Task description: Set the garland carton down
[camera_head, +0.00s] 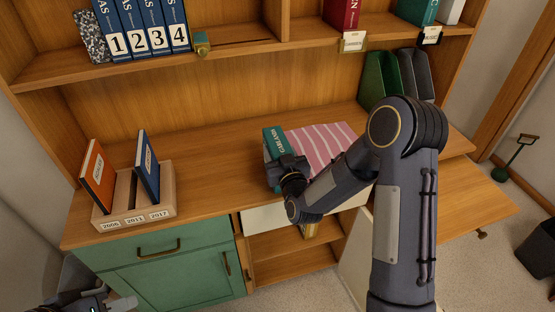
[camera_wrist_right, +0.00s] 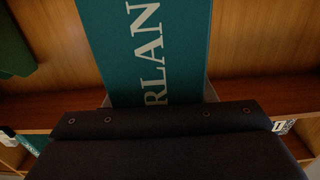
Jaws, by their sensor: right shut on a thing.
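The garland carton (camera_head: 272,140) is a teal box with pale lettering, at the middle of the wooden desk top (camera_head: 215,170). My right gripper (camera_head: 284,168) is shut on it from the near side. In the right wrist view the carton (camera_wrist_right: 150,45) shows the letters "RLAN" and rises upright past the dark gripper body (camera_wrist_right: 155,115). The gripper hides its lower part, so I cannot tell whether its base touches the desk. My left gripper (camera_head: 112,304) is only partly in view at the bottom left, away from the carton; its jaw opening is unclear.
A pink striped sheet (camera_head: 322,143) lies just right of the carton. A wooden holder (camera_head: 155,205) with an orange and a blue book stands at the left. Green and grey file holders (camera_head: 380,75) stand at the back right. Desk room between holder and carton is clear.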

